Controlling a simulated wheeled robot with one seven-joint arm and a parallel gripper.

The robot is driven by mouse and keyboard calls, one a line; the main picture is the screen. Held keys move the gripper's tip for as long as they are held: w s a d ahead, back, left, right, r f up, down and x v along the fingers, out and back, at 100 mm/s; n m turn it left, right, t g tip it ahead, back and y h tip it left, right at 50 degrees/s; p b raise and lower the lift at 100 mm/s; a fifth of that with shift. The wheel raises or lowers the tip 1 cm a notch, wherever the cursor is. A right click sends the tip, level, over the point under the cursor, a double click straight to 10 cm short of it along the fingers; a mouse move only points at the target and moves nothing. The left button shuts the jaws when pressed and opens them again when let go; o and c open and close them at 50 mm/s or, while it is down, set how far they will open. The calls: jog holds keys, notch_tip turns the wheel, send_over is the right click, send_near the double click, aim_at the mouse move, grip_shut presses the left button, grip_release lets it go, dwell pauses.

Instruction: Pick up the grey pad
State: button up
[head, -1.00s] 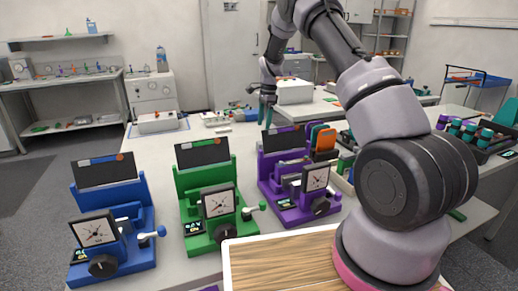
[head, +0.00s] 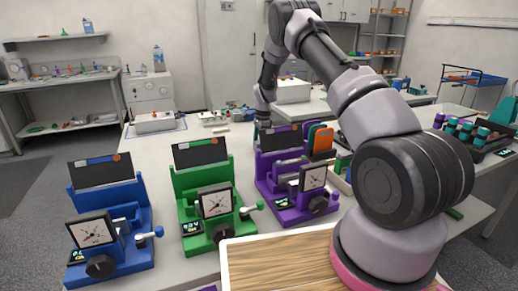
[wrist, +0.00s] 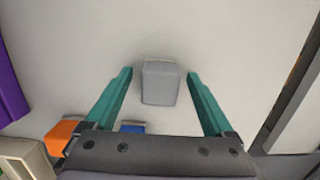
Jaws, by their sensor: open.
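The grey pad (wrist: 160,83) is a small light-grey block on the pale table top, in the upper middle of the wrist view. My gripper (wrist: 159,75) is open, with its two teal fingers on either side of the pad and gaps between them and it. It holds nothing. In the head view my gripper is behind the purple cycler, its fingertips largely hidden, and I cannot make out the grey pad there.
An orange block (wrist: 64,133) and a blue block (wrist: 132,127) lie near my gripper's base in the wrist view. Purple (head: 296,190), green (head: 208,203) and blue (head: 110,230) cyclers stand along the table. A wooden board (head: 275,262) is in front.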

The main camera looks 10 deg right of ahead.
grip_shut()
jog(key=shift+r, duration=0.15)
notch_tip(320, 180, up, 10)
jog(key=shift+f, duration=0.1)
dwell(0.3)
